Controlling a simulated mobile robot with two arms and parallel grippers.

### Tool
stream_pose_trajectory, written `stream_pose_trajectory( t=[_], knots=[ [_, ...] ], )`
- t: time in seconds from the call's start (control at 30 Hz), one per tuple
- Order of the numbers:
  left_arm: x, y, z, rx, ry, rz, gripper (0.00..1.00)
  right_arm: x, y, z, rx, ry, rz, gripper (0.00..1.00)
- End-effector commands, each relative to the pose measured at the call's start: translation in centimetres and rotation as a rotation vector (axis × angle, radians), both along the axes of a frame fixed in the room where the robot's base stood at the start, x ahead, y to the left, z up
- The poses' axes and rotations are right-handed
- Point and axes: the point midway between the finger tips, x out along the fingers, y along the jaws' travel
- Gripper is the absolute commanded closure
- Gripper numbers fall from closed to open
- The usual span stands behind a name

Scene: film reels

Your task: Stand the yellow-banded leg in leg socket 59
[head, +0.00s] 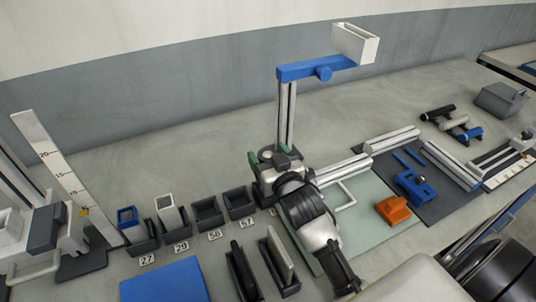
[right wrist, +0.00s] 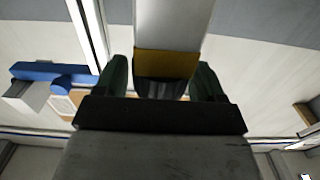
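The yellow-banded leg (right wrist: 170,62) is a pale grey bar with a yellow band and a black end in the right wrist view. In the head view my right gripper (head: 268,158) is at the right end of the socket row and hides most of the leg. A dark socket partly shows beneath it; its number is hidden, so I cannot tell whether it is 59. My left gripper is not in view.
A post (head: 287,108) with a blue arm (head: 303,71) and white box (head: 355,43) rises behind my gripper. Dark holders (head: 243,275) stand in front.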

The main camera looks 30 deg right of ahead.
Motion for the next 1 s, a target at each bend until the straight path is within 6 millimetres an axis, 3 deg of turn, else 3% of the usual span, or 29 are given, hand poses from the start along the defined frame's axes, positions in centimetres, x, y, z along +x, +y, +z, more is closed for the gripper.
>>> stream_pose_trajectory(
  t=[0.37, 0.57, 0.8, 1.0],
  knots=[
    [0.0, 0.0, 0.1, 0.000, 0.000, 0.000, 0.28, -0.1, 0.0, 0.3, 0.000, 0.000, 0.000, 0.23],
    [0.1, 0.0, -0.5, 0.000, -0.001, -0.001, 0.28, -3.2, 0.2, 0.0, 0.000, 0.002, 0.000, 0.23],
    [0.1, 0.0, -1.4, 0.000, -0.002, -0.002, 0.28, -8.4, 0.5, 0.0, 0.001, 0.003, 0.000, 0.23],
    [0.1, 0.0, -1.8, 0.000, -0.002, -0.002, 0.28, -11.1, 0.6, 0.1, 0.000, 0.002, -0.001, 0.23]
  ],
)
